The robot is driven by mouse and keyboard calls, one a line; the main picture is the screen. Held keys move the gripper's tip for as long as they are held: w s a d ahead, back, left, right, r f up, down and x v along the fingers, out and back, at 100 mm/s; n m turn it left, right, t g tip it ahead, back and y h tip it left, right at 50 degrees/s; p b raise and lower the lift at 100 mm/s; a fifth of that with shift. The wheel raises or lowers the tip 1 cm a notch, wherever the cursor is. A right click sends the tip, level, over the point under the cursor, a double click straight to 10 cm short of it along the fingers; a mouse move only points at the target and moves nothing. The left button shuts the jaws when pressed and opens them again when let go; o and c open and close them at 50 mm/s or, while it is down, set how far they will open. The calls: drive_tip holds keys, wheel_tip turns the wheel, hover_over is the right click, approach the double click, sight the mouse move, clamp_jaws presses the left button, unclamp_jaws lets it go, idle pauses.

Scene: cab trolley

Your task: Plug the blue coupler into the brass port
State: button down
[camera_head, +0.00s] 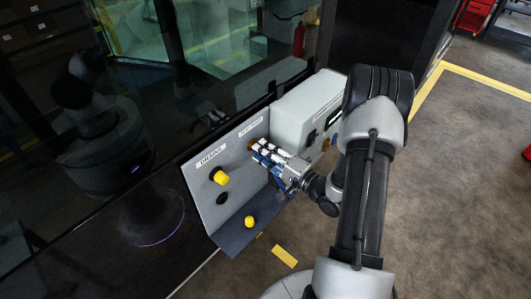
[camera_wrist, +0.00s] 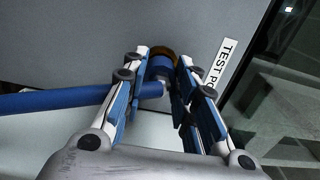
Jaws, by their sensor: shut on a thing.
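My gripper (camera_head: 264,153) is at the panel's upper right part, beside the test port label. In the wrist view my gripper (camera_wrist: 161,75) is shut on the blue coupler (camera_wrist: 160,68), which sits between the fingertips. The brass port (camera_wrist: 162,51) shows as a brown-gold ring on the grey panel directly beyond the coupler. The coupler's front end overlaps the ring; I cannot tell whether it is inside or only close in front. A blue hose (camera_wrist: 60,101) runs from the coupler to the left. In the head view my fingers hide most of the coupler and port.
The grey panel (camera_head: 200,198) carries a drains label, a yellow cap (camera_head: 219,177) and a dark round port (camera_head: 222,198). Another yellow cap (camera_head: 250,221) is on the lower ledge. A grey box (camera_head: 303,105) stands right of the panel, close to my arm. Dark glass lies left.

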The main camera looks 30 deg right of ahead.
drive_tip(key=shift+w+a, duration=0.1)
drive_tip(key=shift+w, duration=0.1)
drive_tip(key=c, duration=1.2)
unclamp_jaws()
drive_tip(key=v, duration=1.2)
drive_tip(key=shift+o, duration=0.5)
drive_tip(key=o, duration=1.1)
